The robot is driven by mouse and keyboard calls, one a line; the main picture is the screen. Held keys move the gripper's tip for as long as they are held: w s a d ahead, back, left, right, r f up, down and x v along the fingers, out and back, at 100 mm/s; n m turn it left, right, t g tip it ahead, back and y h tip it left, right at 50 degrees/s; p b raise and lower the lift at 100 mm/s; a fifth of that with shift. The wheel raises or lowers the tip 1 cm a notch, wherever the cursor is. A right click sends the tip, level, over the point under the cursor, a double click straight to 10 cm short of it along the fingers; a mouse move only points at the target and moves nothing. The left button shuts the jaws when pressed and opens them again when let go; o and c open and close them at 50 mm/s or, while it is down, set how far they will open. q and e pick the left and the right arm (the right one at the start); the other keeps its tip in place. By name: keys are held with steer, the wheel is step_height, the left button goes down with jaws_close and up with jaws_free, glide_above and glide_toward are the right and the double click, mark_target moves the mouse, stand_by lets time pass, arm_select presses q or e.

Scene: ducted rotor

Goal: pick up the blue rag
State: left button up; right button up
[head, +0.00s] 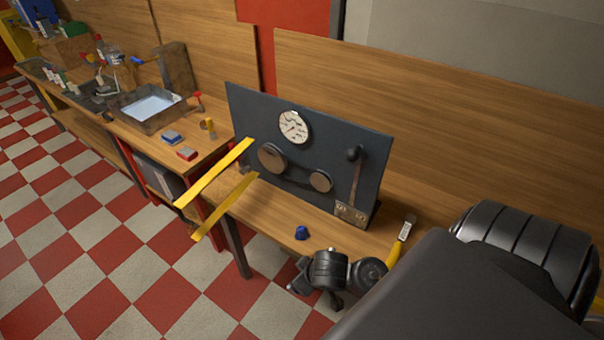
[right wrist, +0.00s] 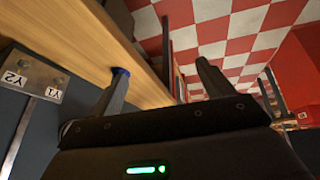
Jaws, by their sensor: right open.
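The blue rag (head: 301,232) is a small crumpled blue lump on the wooden bench, in front of the dark gauge panel. In the right wrist view the rag (right wrist: 121,71) shows just past the tip of one finger, partly hidden by it; I cannot tell whether they touch. My right gripper (head: 316,290) is at the bench's front edge, on the near side of the rag. In the right wrist view my right gripper (right wrist: 163,75) has its fingers wide apart with nothing between them. My left gripper is not in view.
The dark panel (head: 240,104) with a gauge (head: 293,127) and lever (head: 354,182) stands behind the rag. Two yellow strips (head: 214,173) jut over the bench's front edge. A yellow-handled tool (head: 399,243) lies to the right. A metal tray (head: 148,107) stands farther left.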

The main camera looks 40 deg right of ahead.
steer(key=w+d, duration=0.4)
steer(key=w, duration=0.3)
steer(key=m+g, duration=0.1)
steer(key=m, duration=0.2)
glide_toward(305, 231)
steer(key=b+x, duration=0.3)
steer(key=x, duration=0.2)
steer(key=shift+w+a+f, duration=0.1)
steer(key=shift+a+f, duration=0.05)
steer(key=shift+w+f, duration=0.25)
steer(key=shift+f, duration=0.1)
steer(key=b+x, duration=0.3)
steer(key=x, duration=0.1)
steer(key=shift+f, duration=0.15)
steer(key=shift+w+f+b, duration=0.25)
steer(key=shift+f+b, duration=0.2)
steer(key=shift+b, duration=0.05)
steer(key=shift+r, duration=0.1)
steer(key=shift+c, duration=0.3)
steer(key=c, duration=1.1)
